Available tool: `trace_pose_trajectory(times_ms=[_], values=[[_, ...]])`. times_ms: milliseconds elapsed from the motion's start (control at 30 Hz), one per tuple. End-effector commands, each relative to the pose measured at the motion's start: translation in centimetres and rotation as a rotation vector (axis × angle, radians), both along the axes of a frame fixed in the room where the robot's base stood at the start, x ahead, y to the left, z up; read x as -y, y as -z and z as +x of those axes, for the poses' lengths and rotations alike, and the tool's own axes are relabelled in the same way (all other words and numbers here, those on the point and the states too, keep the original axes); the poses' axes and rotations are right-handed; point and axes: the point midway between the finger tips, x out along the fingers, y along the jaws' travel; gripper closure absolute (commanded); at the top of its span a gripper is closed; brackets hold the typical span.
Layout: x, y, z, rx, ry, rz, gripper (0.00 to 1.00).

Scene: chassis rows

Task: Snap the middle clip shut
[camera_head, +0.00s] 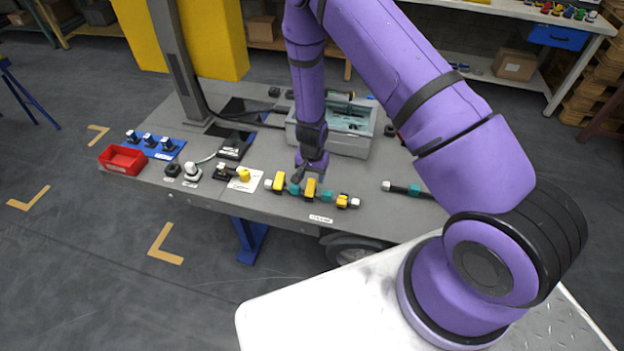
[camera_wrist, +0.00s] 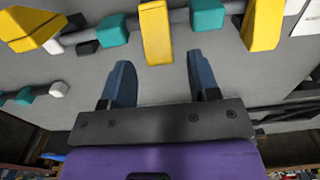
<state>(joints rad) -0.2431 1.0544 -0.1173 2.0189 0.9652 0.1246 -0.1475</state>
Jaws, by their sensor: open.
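The middle clip is a yellow block (camera_head: 310,188) in a row along a rod, between two teal blocks (camera_head: 294,188) (camera_head: 326,196). In the wrist view the middle clip (camera_wrist: 156,34) stands tall and narrow, just beyond my fingertips. A yellow clip (camera_head: 279,181) is on the left of the row and another (camera_head: 342,201) on the right, in the head view. I cannot tell whether the middle clip is fully closed. My gripper (camera_wrist: 160,68) is open and empty, its two blue fingers apart. In the head view my gripper (camera_head: 302,172) is low behind the row, partly hidden.
A grey box (camera_head: 350,143) stands behind the row on the grey bench (camera_head: 280,213). A second rod with a teal block (camera_head: 414,190) lies to the right. Bench between is clear.

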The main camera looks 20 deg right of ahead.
Motion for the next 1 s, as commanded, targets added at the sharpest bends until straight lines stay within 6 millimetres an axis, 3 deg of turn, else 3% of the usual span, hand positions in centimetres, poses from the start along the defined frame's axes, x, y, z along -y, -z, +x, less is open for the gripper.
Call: trace_pose_trajectory(times_ms=[200, 567, 633, 800, 1000], values=[[0.1, 2.2, 0.0, 0.0, 0.001, 0.0, 0.45], [0.0, 2.6, 0.0, 0.001, 0.0, 0.0, 0.45], [0.0, 2.6, 0.0, 0.001, -0.001, 0.0, 0.54], [0.0, 2.6, 0.0, 0.001, -0.001, 0.0, 0.93], [0.0, 2.7, 0.1, -0.009, -0.001, 0.009, 0.94]])
